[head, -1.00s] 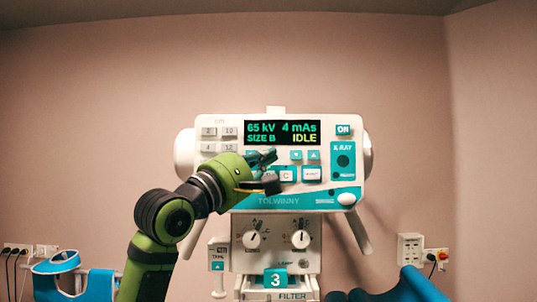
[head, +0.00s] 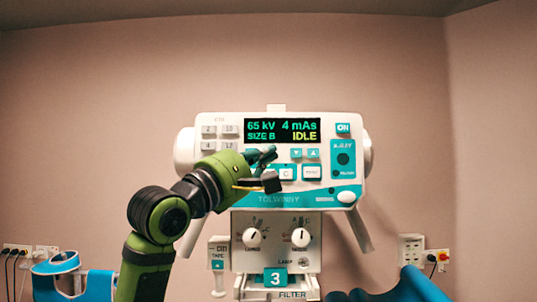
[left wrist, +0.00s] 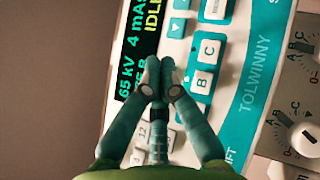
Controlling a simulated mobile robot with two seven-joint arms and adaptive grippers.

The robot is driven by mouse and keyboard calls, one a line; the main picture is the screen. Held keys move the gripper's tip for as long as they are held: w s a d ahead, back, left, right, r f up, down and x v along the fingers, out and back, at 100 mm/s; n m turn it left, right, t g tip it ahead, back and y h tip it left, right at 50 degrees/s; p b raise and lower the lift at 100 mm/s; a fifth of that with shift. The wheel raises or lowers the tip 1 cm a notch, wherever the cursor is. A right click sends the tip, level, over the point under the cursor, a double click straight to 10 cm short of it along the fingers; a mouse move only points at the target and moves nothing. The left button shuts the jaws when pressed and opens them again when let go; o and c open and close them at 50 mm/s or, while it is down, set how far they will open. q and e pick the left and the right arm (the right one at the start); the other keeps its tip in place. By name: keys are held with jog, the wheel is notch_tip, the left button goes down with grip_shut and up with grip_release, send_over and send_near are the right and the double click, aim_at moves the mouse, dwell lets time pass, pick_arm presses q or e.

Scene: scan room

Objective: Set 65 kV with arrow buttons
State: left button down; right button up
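The control panel (head: 215,178) is white and teal. Its display (head: 282,131) reads 65 kV, 4 mAs, SIZE B, IDLE; it also shows in part in the left wrist view (left wrist: 139,40). Two teal arrow buttons, down (head: 296,153) and up (head: 313,153), show below the mAs side. The arrow buttons below the kV reading are hidden behind my left gripper (head: 265,155). In the left wrist view its fingers (left wrist: 160,68) are together and empty, in front of the panel beside the display's lower edge. Contact with the panel cannot be told. My right gripper is not in view.
An ON button (head: 343,128) and an X-RAY section (head: 343,158) are on the panel's right. Number buttons (head: 208,130) are at its left. Two dials (head: 252,238) (head: 300,238) sit below. Blue furniture (head: 60,278) stands low at the left.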

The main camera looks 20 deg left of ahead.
pick_arm(q)
jog(key=s+b, duration=0.1)
jog(key=s, duration=0.1)
jog(key=s+d+b, duration=0.1)
jog(key=s, duration=0.1)
jog(key=shift+s+d, duration=0.15)
jog(key=shift+s, duration=0.25)
dwell(0.6)
